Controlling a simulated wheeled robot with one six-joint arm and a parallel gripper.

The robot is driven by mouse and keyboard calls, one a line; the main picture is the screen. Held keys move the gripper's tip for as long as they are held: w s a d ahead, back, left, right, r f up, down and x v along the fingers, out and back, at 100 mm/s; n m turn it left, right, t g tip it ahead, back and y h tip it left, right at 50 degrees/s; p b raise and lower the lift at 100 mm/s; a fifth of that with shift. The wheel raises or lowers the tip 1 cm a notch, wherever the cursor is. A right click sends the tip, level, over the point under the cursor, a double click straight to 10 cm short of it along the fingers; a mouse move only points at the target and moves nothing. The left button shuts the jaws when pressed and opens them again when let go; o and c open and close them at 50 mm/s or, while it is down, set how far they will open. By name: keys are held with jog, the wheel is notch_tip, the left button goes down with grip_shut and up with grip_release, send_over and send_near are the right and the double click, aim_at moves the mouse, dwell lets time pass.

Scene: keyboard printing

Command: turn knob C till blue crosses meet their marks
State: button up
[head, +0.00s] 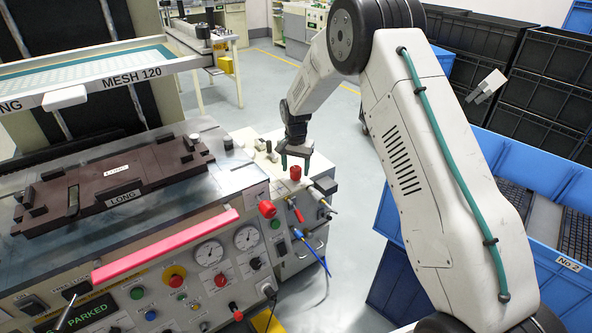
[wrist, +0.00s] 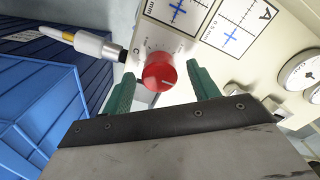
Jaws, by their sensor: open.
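Knob C (wrist: 159,77) is a red round knob with a pale pointer line, and a letter C is printed beside it. My gripper (wrist: 161,72) is open, with one green finger on each side of the knob; I cannot tell whether either finger touches it. In the head view my gripper (head: 296,156) hangs just above a red knob (head: 296,172) on the side unit. In the wrist view one blue cross (wrist: 178,10) is on a card cut by the top edge. Another blue cross (wrist: 231,40) is on the card marked A. Their exact offset from the marks is too small to judge.
A white-tipped cylindrical fitting (wrist: 88,43) sticks out left of the knob. Dial gauges (wrist: 298,72) lie to the right. In the head view, the printing machine with a brown fixture (head: 115,185) is at left, and blue crates (head: 545,165) stand at right.

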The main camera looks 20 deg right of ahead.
jog(key=shift+f, duration=0.65)
jog(key=c, duration=1)
jog(key=shift+n, duration=0.3)
